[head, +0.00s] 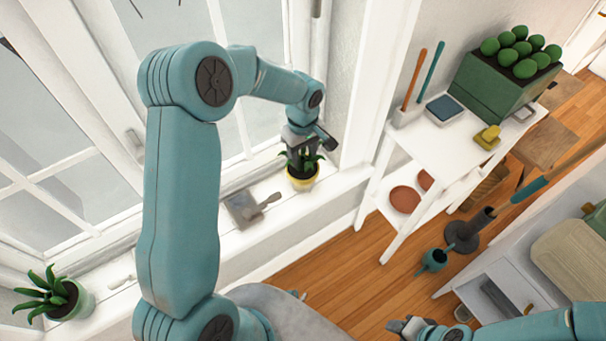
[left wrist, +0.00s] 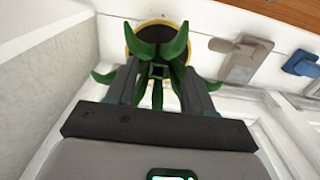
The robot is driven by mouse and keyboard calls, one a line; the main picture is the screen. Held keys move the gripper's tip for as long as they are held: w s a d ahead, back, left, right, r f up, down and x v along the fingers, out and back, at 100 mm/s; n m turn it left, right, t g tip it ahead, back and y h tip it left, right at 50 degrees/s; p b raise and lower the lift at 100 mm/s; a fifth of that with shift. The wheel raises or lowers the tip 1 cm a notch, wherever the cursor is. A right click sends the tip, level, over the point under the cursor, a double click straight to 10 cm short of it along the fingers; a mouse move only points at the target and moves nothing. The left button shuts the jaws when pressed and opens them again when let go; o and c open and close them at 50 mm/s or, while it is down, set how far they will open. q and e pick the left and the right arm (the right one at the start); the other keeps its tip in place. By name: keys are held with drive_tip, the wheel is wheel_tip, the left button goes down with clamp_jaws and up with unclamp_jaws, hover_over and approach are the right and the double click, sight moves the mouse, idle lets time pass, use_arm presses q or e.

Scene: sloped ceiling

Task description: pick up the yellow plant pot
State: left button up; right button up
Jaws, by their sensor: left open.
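The yellow plant pot (head: 302,182) stands on the white windowsill, with dark soil and a green spiky plant in it. In the left wrist view the pot's yellow rim (left wrist: 135,32) shows at the top, behind the green leaves (left wrist: 160,50). My left gripper (head: 302,158) is open above the pot, among the leaves. Its two fingers (left wrist: 158,78) lie on either side of the plant in the wrist view; I cannot tell whether they touch it. My right gripper (head: 405,325) is at the bottom of the head view, and its jaws are unclear.
A grey dustpan-like tool (head: 243,210) lies left of the pot on the sill. Another potted plant (head: 68,300) stands at the sill's left end. Window frames rise behind. A white shelf (head: 455,140) stands to the right, with a green planter (head: 500,85) on top.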

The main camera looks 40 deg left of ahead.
sight(303, 159)
use_arm(q)
wheel_tip(303, 159, down, 3)
drive_tip(key=shift+w+a, duration=0.1)
drive_tip(key=shift+a, duration=0.05)
drive_tip(key=shift+f, duration=0.3)
clamp_jaws()
drive_tip(key=shift+w+r, duration=0.1)
idle(1.0)
